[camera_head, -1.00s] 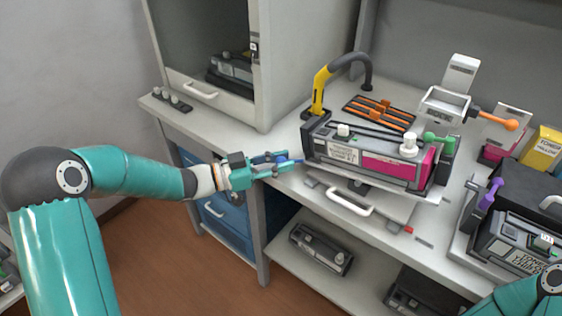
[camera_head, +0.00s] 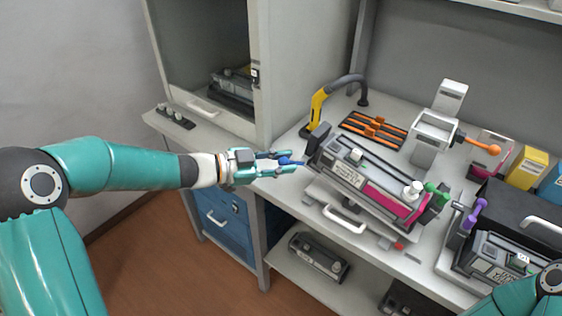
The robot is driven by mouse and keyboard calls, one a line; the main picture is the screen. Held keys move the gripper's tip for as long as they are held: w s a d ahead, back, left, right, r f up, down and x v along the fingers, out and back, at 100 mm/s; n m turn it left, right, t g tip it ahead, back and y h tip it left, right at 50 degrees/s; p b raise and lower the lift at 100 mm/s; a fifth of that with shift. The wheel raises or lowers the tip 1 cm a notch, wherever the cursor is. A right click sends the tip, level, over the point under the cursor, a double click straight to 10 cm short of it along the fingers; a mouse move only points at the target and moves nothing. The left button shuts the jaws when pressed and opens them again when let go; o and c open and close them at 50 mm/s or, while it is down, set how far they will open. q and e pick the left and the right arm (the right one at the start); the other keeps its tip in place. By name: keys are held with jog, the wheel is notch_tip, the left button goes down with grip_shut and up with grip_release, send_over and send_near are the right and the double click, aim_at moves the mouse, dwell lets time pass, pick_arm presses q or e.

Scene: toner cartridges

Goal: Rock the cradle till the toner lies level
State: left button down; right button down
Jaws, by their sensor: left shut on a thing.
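The toner cartridge (camera_head: 352,178), dark grey with a white label and a magenta window (camera_head: 393,201), lies in the cradle (camera_head: 352,203) on the bench. It is tilted, with its left end higher and its right end lower. The toner level behind the window is too small to read. My left gripper (camera_head: 285,163) is shut on a blue handle (camera_head: 290,161) at the cradle's left end. Only a teal link of my right arm shows at the bottom right; its gripper is out of view.
A yellow hose nozzle (camera_head: 318,106) and a tray with orange parts (camera_head: 374,129) stand behind. A white stand with an orange knob (camera_head: 436,130) is at the back right. A second cartridge (camera_head: 497,258) with a purple lever (camera_head: 474,213) stands at the right. A cabinet (camera_head: 205,50) is at the left.

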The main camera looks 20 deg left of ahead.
pick_arm(q)
jog(key=shift+r, duration=0.1)
jog(key=c, duration=0.9)
grip_release()
jog(key=shift+c, duration=0.2)
jog(key=v, duration=1.2)
